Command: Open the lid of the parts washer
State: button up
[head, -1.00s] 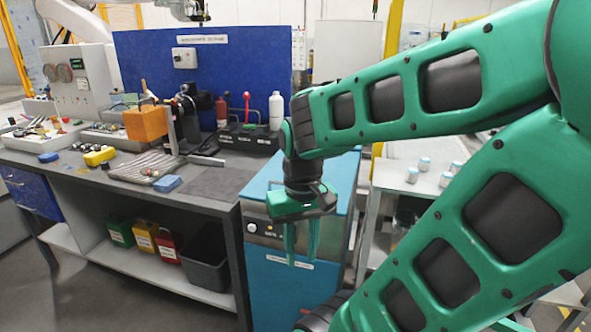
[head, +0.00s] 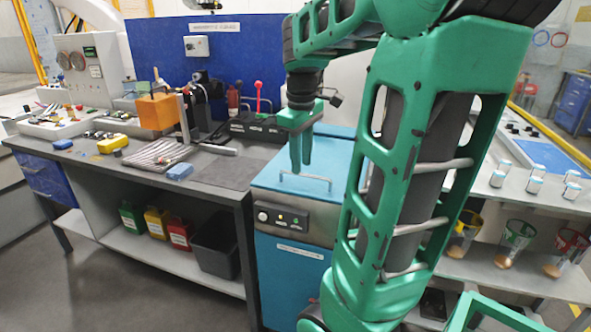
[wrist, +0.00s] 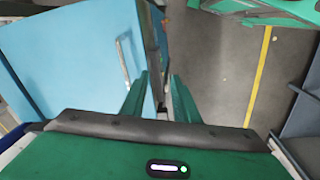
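The parts washer (head: 291,252) is a blue cabinet at the right end of the bench, with a dark control panel (head: 283,219) on its upper front. Its light blue lid (head: 338,149) lies flat and closed on top; it also shows at the left in the wrist view (wrist: 72,60). A thin bar handle (head: 292,176) stands on the lid near its front; it also shows in the wrist view (wrist: 122,62). My green gripper (head: 301,170) points down over the lid near the handle. Its fingers are apart with nothing between them, and the handle is left of them in the wrist view.
The workbench (head: 232,172) left of the washer holds an orange block (head: 157,111), a ribbed tray (head: 158,154) and a black unit with a red lever (head: 257,126). Shelves with several cups (head: 515,240) stand at the right. Open floor (head: 140,285) lies in front.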

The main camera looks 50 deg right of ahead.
jog(key=w+d+r+n, duration=0.3)
jog(key=w+d, duration=0.2)
send_over(300, 187)
jog(key=shift+h, duration=0.4)
notch_tip(300, 187, down, 11)
jog(key=shift+d+r, duration=0.1)
jog(key=shift+r, duration=0.1)
